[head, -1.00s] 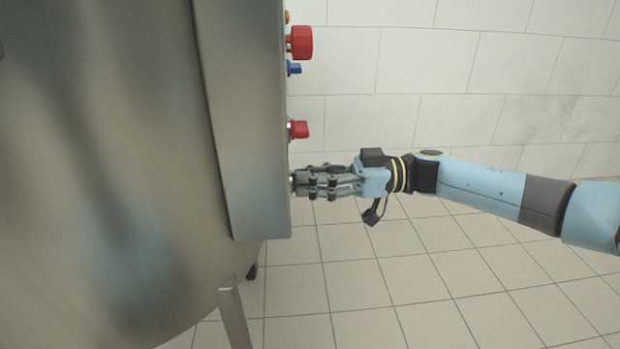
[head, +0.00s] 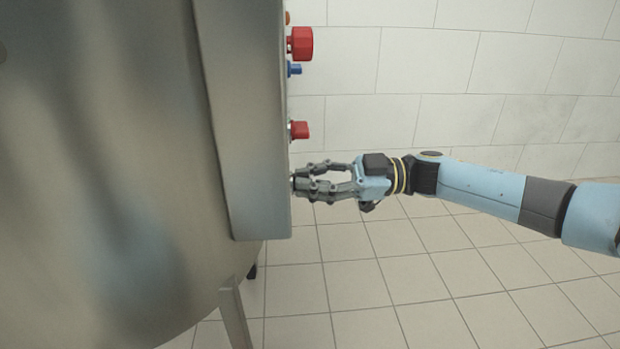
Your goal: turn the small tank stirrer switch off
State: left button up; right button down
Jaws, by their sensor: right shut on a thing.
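The metal tank (head: 100,200) fills the left of the view, with a grey control box (head: 250,190) on its right side. My right gripper (head: 297,183) is at the lower right face of the box, below the lower red knob (head: 300,130). It is shut on a small switch there, which its fingers almost wholly hide. I cannot read which way the switch points. My left gripper is not in view.
Above on the same face are a large red button (head: 301,43), a blue knob (head: 294,69) and a partly seen orange part (head: 287,18). A tank leg (head: 234,315) stands below. The tiled floor (head: 420,290) at right is clear.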

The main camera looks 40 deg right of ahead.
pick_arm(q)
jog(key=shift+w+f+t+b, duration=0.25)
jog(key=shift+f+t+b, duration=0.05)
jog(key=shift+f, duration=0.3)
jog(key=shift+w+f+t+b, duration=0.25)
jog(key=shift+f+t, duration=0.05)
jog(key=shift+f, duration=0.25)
pick_arm(e)
jog(key=n, duration=1.3)
jog(key=shift+s+f, duration=0.15)
jog(key=shift+f, duration=0.1)
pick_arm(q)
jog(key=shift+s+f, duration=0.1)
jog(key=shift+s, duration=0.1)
pick_arm(e)
jog(key=shift+n, duration=0.3)
jog(key=c, duration=1.5)
grip_release()
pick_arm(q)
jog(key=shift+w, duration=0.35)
pick_arm(e)
jog(key=shift+o, duration=0.7)
